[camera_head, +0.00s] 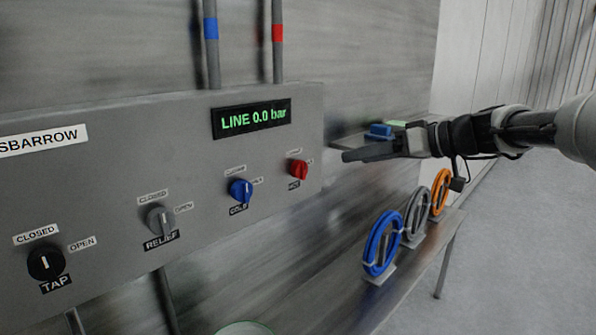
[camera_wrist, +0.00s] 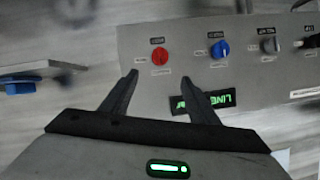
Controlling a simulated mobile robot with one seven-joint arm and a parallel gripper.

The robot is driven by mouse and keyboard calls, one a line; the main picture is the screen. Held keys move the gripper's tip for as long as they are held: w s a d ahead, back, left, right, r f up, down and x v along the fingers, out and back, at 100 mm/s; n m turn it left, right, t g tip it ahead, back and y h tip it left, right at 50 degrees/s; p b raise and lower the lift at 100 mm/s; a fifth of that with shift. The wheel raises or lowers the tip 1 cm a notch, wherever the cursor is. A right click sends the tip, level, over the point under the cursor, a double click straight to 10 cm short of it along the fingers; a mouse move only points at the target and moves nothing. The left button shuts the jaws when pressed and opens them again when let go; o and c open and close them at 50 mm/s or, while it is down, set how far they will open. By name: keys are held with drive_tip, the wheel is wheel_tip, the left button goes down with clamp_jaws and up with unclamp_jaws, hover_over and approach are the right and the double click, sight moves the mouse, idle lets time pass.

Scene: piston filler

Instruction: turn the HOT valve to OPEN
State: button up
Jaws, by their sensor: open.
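The HOT valve is a small red knob (camera_head: 299,169) at the right end of the grey panel, with its HOT label below. Its upper label is too small to read, and I cannot tell which way its pointer is set. In the wrist view the red knob (camera_wrist: 160,56) lies beyond the fingertips, roughly centred between them. My gripper (camera_wrist: 162,75) is open and empty, apart from the knob. In the head view my gripper (camera_head: 348,156) is seen side-on, to the right of the panel and a little above the knob's level.
The blue COLD knob (camera_head: 240,190), grey RELIEF knob (camera_head: 160,220) and black TAP knob (camera_head: 45,262) sit further left. The display (camera_head: 251,118) reads LINE 0.0 bar. A shelf with a blue item (camera_head: 380,131) is behind my gripper. Coloured rings (camera_head: 382,243) stand on a bench below.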

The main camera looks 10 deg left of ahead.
sight(303, 168)
drive_tip(key=x, duration=1.7)
drive_tip(key=c, duration=1)
